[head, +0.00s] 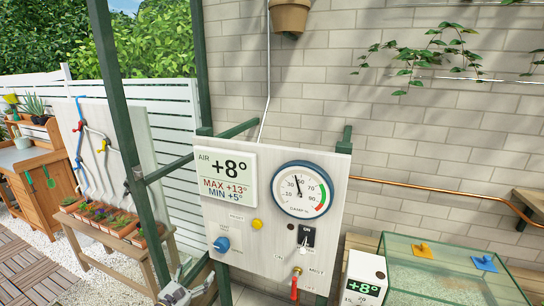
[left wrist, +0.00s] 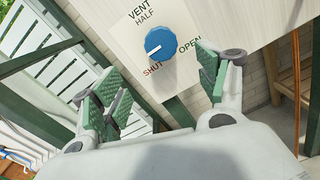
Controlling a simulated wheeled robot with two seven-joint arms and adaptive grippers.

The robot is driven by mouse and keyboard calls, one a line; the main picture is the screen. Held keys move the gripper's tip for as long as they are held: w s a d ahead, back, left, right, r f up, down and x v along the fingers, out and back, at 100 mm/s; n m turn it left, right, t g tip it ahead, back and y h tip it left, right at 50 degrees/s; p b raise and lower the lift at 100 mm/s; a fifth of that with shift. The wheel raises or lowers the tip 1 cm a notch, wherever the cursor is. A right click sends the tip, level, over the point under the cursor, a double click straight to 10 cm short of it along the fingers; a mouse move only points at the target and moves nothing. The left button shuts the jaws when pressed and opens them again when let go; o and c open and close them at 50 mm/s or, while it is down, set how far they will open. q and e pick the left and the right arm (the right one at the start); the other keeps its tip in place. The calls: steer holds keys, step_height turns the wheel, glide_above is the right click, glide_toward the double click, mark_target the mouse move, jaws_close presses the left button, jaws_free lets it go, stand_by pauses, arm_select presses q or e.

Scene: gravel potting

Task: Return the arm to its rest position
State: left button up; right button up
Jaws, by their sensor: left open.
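My left gripper (head: 180,294) shows at the bottom edge of the head view, below and left of the control board (head: 262,215). In the left wrist view my left gripper (left wrist: 163,88) has its two green-padded fingers wide apart with nothing between them. The blue vent knob (left wrist: 170,46) is on the board just beyond the fingertips, with a visible gap. Its white mark points left and slightly down, near the word SHUT. The knob also shows in the head view (head: 221,244). My right gripper is in neither view.
The board carries an air display (head: 226,177), a round gauge (head: 302,190), a yellow button (head: 257,224), a black switch (head: 306,237) and a red-handled valve (head: 295,287). A green post (head: 125,120) and a plant bench (head: 110,232) stand left. A glass tank (head: 450,270) is right.

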arm_select(q)
step_height(320, 180, down, 18)
steer(key=s+a+m+g+y, duration=0.25)
steer(key=m+g+y, duration=0.2)
steer(key=m, duration=0.75)
steer(key=s+d+f+m+g+y, duration=0.15)
steer(key=s+f+m, duration=0.35)
steer(key=f, duration=0.5)
steer(key=s+d+f+m+g, duration=0.2)
steer(key=s+f+m, duration=0.35)
steer(key=f, duration=0.45)
steer(key=s+d+f+m+g+b, duration=0.1)
steer(key=s+f+m+g, duration=0.15)
steer(key=s+f, duration=0.55)
steer(key=s+d+f+m+g, duration=0.1)
steer(key=s+f+m+g, duration=0.15)
steer(key=s+f, duration=0.6)
steer(key=s+a+f+m+g+b, duration=0.1)
steer(key=s+f, duration=0.1)
steer(key=s, duration=1)
steer(key=s+a+f+m+g+b, duration=0.1)
steer(key=s+a+f+m, duration=0.1)
steer(key=s, duration=1.1)
steer(key=shift+s+f+g+y, duration=0.15)
steer(key=shift+f+g+y, duration=0.2)
steer(key=shift+f, duration=0.35)
steer(key=shift+w+d, duration=0.1)
steer(key=shift+w, duration=0.1)
